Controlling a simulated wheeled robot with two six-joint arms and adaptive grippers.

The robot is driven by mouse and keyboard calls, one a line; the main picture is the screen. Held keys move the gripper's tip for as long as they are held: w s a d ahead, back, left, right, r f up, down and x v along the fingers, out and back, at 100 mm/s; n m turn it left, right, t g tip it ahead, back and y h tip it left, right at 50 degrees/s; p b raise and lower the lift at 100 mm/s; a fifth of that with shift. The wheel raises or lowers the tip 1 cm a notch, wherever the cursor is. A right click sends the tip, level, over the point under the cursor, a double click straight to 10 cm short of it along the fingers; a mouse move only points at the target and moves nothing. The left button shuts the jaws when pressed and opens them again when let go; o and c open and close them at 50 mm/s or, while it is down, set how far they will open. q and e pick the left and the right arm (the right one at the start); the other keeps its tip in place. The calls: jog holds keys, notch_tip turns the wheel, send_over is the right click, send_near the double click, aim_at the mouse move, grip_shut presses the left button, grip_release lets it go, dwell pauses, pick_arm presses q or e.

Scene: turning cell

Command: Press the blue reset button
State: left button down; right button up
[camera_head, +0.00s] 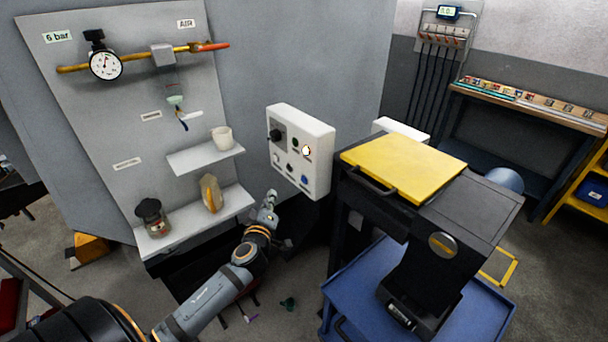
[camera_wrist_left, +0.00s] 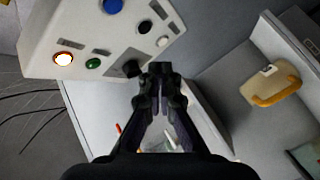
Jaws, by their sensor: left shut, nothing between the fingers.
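The blue button (camera_head: 305,180) is at the lower right of the face of a white control box (camera_head: 318,142). It also shows at the top edge of the left wrist view (camera_wrist_left: 113,5), partly cut off. My left gripper (camera_head: 271,194) is shut and empty, below and left of the box face in the head view. In the left wrist view its fingertips (camera_wrist_left: 160,70) appear beside the box's black knob (camera_wrist_left: 131,68), away from the blue button. I cannot tell whether they touch the box. My right gripper is not in view.
The box also carries a lit amber button (camera_head: 306,150) and a green button (camera_head: 295,143). To its left, a grey board holds a pressure gauge (camera_head: 105,65) and shelves with a white cup (camera_head: 222,137). A cart with a yellow top (camera_head: 404,165) stands to the right.

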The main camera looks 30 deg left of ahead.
aim_at(304, 180)
pick_arm(q)
jog(key=w+d+p, duration=0.1)
jog(key=w+d, duration=0.2)
jog(key=w, duration=0.5)
jog(key=shift+d, duration=0.2)
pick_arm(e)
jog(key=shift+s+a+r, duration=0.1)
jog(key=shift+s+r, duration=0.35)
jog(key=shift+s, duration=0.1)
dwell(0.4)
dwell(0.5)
pick_arm(q)
jog(key=shift+w+d+b, duration=0.15)
jog(key=shift+w+b, duration=0.2)
jog(key=shift+b, duration=0.1)
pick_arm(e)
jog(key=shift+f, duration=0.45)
